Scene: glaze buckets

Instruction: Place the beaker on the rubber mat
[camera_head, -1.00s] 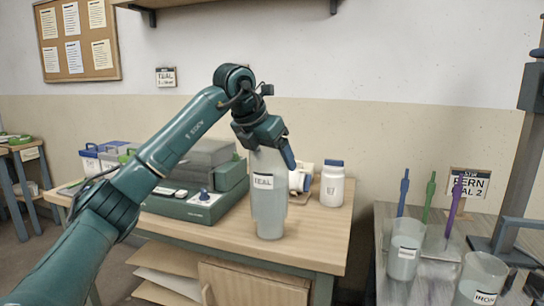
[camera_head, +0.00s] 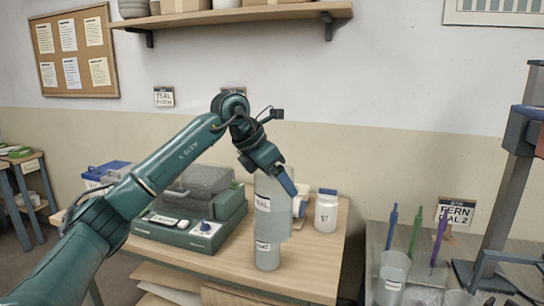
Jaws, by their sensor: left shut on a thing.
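My left gripper (camera_head: 275,177) is shut on the beaker (camera_head: 274,215), a pale translucent vessel with a "TEAL" label, at the centre of the head view. The beaker is upright. Below it a narrower pale vessel (camera_head: 267,258) with its own label stands on the wooden table (camera_head: 315,265). The two overlap in the picture, and I cannot tell whether the beaker is inside it, on it or in front of it. I cannot make out a rubber mat. My right gripper is not in view.
A green device (camera_head: 185,232) with a grey lid is left of the beaker. A white jar (camera_head: 327,212) with a blue lid stands right. The right-hand table holds a labelled clear cup (camera_head: 393,275), coloured tools and a stand (camera_head: 495,190). A shelf (camera_head: 240,17) hangs above.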

